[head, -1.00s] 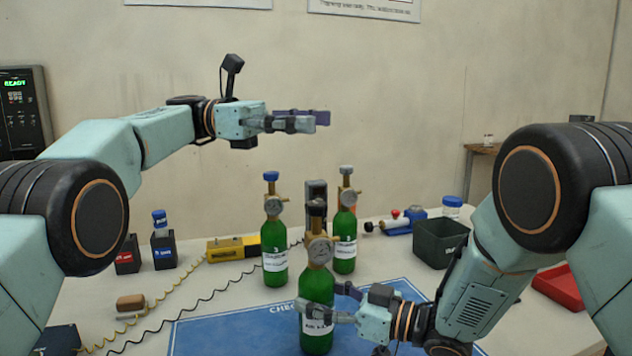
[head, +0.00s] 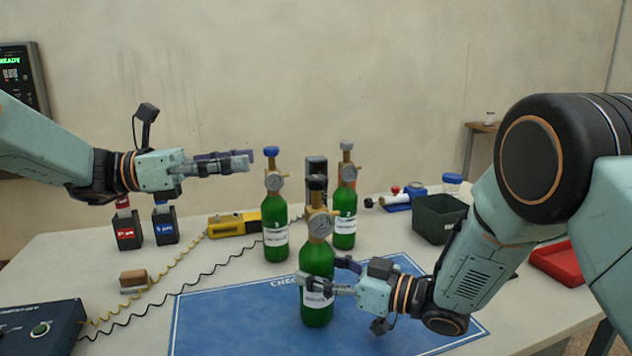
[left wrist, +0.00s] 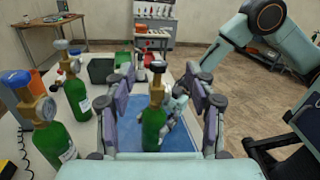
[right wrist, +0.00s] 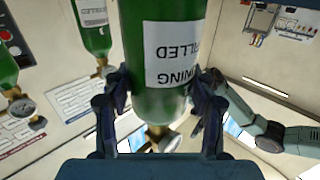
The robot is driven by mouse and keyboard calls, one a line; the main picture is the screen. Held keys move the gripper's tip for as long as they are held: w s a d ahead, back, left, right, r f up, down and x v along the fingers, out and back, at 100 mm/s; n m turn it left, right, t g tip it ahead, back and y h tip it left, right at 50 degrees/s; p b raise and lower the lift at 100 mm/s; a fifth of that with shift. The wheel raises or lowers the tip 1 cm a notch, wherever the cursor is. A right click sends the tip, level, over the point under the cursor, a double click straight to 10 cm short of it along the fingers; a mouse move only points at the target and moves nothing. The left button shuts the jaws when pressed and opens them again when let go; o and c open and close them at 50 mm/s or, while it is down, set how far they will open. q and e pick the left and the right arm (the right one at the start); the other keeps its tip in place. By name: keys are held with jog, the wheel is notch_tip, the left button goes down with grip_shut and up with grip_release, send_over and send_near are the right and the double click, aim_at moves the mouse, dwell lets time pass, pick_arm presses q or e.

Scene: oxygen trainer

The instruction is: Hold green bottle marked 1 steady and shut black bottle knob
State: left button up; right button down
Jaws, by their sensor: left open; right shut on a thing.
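A green bottle (head: 317,259) with a black knob (head: 317,183) and a gauge stands upright on the blue mat (head: 225,318). Its label number is not legible. My right gripper (head: 325,275) is shut around its body from the right; in the right wrist view the bottle (right wrist: 160,90) sits between the fingers. My left gripper (head: 245,161) is open and empty, left of the knob and a little higher in the picture. In the left wrist view the black knob (left wrist: 157,67) appears between its spread fingers, apart from them.
Behind stand two green bottles, one with a blue knob (head: 270,152) and one with a grey knob (head: 346,146). A yellow device (head: 233,224), red and blue blocks, a dark bin (head: 437,218) and a red tray (head: 562,262) surround the mat.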

aim_at(316, 177)
pick_arm(q)
jog(key=shift+m+t+y, duration=0.3)
jog(key=shift+m+y, duration=0.1)
jog(key=d+f, duration=0.1)
jog(key=d, duration=0.3)
jog(key=w+d+f, duration=0.1)
jog(key=d, duration=0.3)
jog(key=d+f, duration=0.2)
jog(key=d, duration=0.2)
jog(key=shift+w+d, duration=0.2)
jog(key=shift+d, duration=0.1)
jog(key=shift+c, duration=0.2)
grip_shut()
jog(key=shift+m+g, duration=0.6)
jog(key=shift+g, duration=0.3)
jog(key=shift+o, duration=0.2)
grip_release()
